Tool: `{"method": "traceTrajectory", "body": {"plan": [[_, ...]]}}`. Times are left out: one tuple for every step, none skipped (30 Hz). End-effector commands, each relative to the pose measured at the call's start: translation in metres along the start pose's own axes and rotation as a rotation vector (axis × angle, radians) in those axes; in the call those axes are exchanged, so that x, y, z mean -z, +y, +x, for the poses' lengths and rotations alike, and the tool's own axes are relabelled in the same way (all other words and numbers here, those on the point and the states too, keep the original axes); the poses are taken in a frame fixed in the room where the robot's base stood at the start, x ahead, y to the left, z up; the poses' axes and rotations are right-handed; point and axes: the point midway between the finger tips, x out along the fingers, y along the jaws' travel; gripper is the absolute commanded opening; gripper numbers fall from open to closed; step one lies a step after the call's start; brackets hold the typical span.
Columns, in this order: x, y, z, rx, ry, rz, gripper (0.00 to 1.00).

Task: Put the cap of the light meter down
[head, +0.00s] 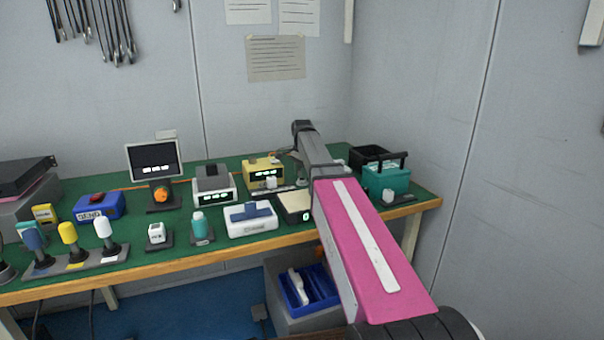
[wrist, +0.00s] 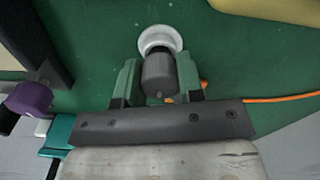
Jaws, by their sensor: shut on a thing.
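My gripper (wrist: 158,82) has its two green fingers on either side of a dark grey cylinder (wrist: 158,74), which I take to be the cap of the light meter. A white round piece (wrist: 160,38) shows just beyond the cylinder; I cannot tell whether the two are joined or only line up. Green table top (wrist: 100,40) lies behind them, and the gap to it is not clear. In the head view my forearm reaches over the table's right part, and my fingers and the cap are hidden. I cannot make out the light meter for certain.
A yellow instrument (head: 262,170) and a teal box (head: 386,178) stand near my arm on the green table (head: 335,160). An orange cable (wrist: 265,99) runs to the right of my fingers. A purple-ended object (wrist: 30,98) is at the left. Bare green surface surrounds the white piece.

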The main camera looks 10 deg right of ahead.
Motion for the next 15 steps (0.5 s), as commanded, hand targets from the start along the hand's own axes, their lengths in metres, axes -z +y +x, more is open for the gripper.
{"method": "traceTrajectory", "body": {"plan": [[-0.0002, 0.0002, 0.0032, 0.000, 0.000, 0.000, 0.00], [-0.0002, 0.0001, 0.0036, 0.000, 0.000, 0.000, 0.00], [-0.0001, -0.0001, 0.0035, 0.000, 0.000, 0.000, 0.00], [-0.0001, -0.0002, 0.0033, 0.001, 0.000, 0.000, 0.00], [-0.0001, -0.0002, 0.0031, 0.001, 0.000, 0.000, 0.00], [-0.0001, -0.0002, 0.0031, 0.001, 0.000, 0.000, 0.00], [-0.0001, -0.0002, 0.0030, 0.001, 0.000, 0.000, 0.00], [-0.0001, -0.0002, 0.0031, 0.001, 0.000, 0.000, 0.00], [-0.0001, -0.0001, 0.0036, 0.000, 0.000, 0.000, 0.00], [-0.0002, -0.0001, 0.0043, 0.000, 0.000, 0.000, 0.00], [-0.0002, -0.0001, 0.0051, 0.000, 0.000, 0.000, 0.00], [-0.0002, -0.0001, 0.0061, 0.000, 0.000, 0.000, 0.00], [-0.0001, -0.0002, 0.0060, 0.001, 0.000, 0.000, 0.41], [-0.0002, -0.0002, 0.0058, 0.001, 0.000, 0.000, 0.51], [-0.0002, -0.0002, 0.0058, 0.001, 0.000, 0.000, 0.60]]}}
